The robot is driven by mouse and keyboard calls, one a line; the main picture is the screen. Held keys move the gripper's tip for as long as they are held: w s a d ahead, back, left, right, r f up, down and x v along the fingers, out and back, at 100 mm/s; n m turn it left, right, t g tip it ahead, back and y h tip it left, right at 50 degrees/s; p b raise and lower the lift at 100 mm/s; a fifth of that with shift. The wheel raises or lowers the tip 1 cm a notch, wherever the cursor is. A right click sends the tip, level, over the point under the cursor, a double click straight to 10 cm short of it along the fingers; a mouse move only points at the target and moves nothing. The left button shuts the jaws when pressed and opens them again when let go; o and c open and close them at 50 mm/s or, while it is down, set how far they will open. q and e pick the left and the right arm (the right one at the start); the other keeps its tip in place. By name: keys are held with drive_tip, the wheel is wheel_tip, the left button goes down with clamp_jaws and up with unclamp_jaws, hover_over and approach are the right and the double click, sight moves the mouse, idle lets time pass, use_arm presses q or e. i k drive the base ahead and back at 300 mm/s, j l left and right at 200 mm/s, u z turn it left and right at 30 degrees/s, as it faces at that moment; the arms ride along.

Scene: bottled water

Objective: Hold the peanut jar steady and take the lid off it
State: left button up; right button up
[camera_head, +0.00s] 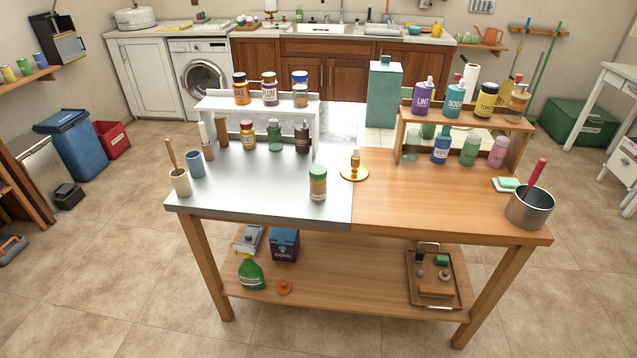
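Neither of my grippers is in the head view. No label that I can read says peanut, so I cannot tell for certain which jar is the peanut jar. A small jar (317,186) with a green top, a tan band and a pale label stands upright and alone near the front middle of the table, on the grey metal half. Its label is too small to read. Three lidded jars stand on the white riser: an orange one (241,93), a plum one (270,92) and a blue-lidded one (300,92).
The table (440,200) has a wooden right half. A brass stand (354,172) is right of the lone jar. A wooden riser (462,121) with several containers is at back right. A metal pot (529,211) is at the right edge, cups (181,183) at the left.

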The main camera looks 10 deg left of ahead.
sight(317, 188)
drive_tip(key=i+j, duration=0.15)
drive_tip(key=j, duration=0.2)
drive_tip(key=i+j, duration=0.1)
drive_tip(key=j, duration=0.2)
drive_tip(key=i+j, duration=0.15)
drive_tip(key=j, duration=0.2)
drive_tip(key=i+j, duration=0.1)
drive_tip(key=j, duration=0.25)
drive_tip(key=i+j, duration=0.15)
drive_tip(key=j, duration=0.2)
drive_tip(key=j+z, duration=0.1)
drive_tip(key=z, duration=0.35)
